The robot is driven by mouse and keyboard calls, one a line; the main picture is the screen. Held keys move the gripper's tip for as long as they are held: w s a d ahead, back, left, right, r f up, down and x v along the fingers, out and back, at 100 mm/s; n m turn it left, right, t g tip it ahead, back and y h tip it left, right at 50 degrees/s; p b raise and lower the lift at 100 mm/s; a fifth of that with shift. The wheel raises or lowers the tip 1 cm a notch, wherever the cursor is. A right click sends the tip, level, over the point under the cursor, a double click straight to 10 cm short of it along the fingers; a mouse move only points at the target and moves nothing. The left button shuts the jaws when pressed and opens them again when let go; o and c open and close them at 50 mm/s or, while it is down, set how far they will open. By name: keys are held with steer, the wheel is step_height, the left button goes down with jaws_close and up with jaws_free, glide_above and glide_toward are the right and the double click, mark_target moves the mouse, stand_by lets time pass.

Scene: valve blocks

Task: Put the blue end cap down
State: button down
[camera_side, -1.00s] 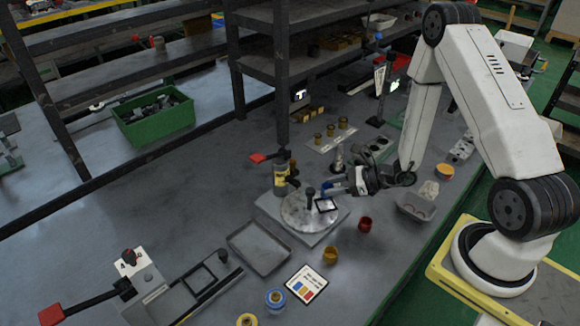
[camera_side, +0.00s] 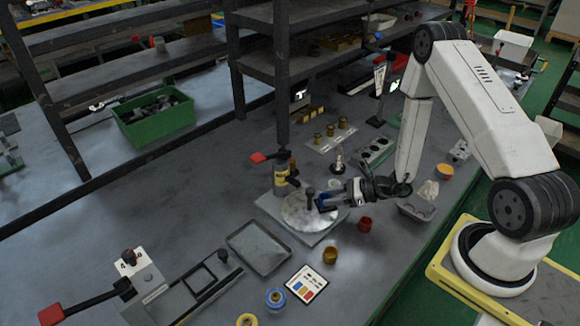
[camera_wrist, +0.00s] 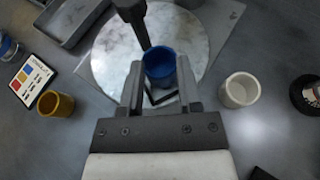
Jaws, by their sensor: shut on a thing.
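The blue end cap (camera_wrist: 159,66) is between the two fingers of my gripper (camera_wrist: 158,84) in the wrist view. The fingers are shut on it, and its open round mouth faces the camera. In the side view my gripper (camera_side: 334,200) holds the blue cap (camera_side: 326,202) over the right side of the round metal plate (camera_side: 297,212). A black square outline (camera_wrist: 152,97) on the plate shows partly beneath the cap in the wrist view. I cannot tell whether the cap touches the plate.
A dark post (camera_wrist: 135,18) stands close on the left of the cap. A white cup (camera_wrist: 240,90) is to the right and a brass-yellow cup (camera_wrist: 55,103) to the left. A red cup (camera_side: 365,224), a grey tray (camera_side: 259,247) and a colour card (camera_side: 306,284) lie around the plate.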

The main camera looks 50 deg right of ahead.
steer(key=shift+f, duration=0.15)
steer(key=shift+c, duration=1.2)
jaws_free()
steer(key=shift+v, duration=0.85)
steer(key=v, duration=1)
steer(key=shift+s+d, duration=0.1)
